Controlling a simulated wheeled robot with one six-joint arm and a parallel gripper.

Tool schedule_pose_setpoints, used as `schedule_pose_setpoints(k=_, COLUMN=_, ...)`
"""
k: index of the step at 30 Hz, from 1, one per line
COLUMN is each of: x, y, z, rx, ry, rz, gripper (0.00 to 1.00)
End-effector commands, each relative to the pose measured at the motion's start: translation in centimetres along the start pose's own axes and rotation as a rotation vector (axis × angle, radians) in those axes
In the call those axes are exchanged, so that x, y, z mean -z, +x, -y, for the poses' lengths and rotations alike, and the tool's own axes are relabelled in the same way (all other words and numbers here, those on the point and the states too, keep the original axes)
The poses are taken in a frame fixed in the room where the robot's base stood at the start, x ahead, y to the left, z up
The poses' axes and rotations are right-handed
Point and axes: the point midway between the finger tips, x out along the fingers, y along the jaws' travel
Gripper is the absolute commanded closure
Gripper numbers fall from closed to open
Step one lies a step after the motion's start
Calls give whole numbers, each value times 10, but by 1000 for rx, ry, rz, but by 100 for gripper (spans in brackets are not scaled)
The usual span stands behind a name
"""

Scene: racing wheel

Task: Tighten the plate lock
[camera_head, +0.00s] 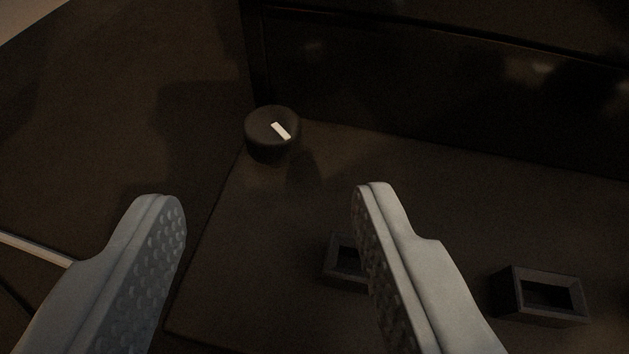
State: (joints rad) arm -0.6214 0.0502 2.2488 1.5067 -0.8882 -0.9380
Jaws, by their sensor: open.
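A round dark knob (271,133) with a white mark on its top, seemingly the plate lock, stands at the left corner of a dark plate (245,235). It is in the upper middle of the view, close to a tall dark panel. The white mark slants down to the right. My gripper (267,200) is open and empty. Its two grey fingers with dimpled pads are spread wide, with the knob beyond their tips and between them in the picture. The fingers do not touch the knob.
A dark hollow rectangular block (542,295) sits on the plate at the lower right. A similar block (343,262) is partly hidden behind the right finger. The dark panel (420,75) rises behind the plate. A pale rod (35,249) lies at the left.

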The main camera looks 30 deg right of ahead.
Motion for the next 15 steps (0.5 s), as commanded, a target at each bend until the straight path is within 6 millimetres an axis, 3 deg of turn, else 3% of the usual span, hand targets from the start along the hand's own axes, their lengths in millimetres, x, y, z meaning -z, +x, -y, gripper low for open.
schedule_pose_setpoints(k=15, x=0, y=64, z=0, rx=1, ry=-1, rz=0, gripper=51)
